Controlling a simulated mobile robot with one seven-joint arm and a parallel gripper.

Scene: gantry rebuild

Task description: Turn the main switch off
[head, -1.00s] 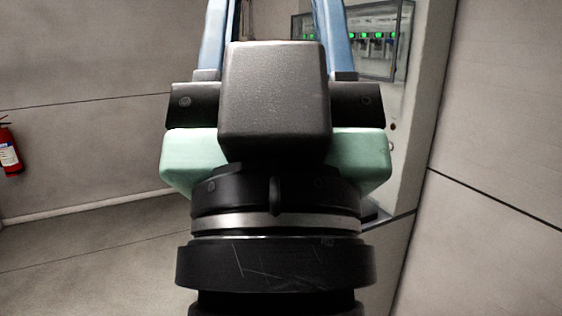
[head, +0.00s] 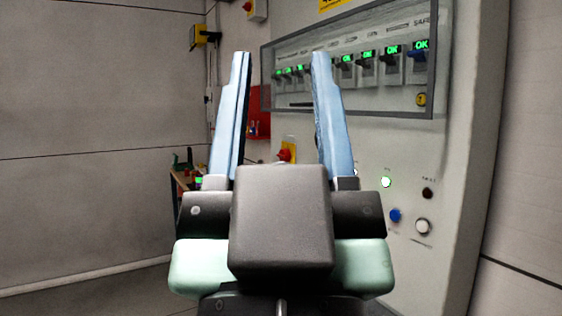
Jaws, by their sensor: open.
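A red rotary knob on a yellow plate (head: 287,151), which looks like the main switch, sits on the grey cabinet face. It shows between the blue fingers of my gripper (head: 281,56), above the dark gripper body, which may hide its lower part. My gripper is open and empty, its fingers pointing up the picture. The knob's exact position is too small to tell. I cannot tell how far the fingertips are from the cabinet.
A framed window (head: 350,62) on the cabinet covers a row of breakers with green "OK" displays. Below right are a lit button (head: 386,182), a blue button (head: 395,215) and a white one (head: 423,226). A yellow box (head: 205,37) hangs on the left wall.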

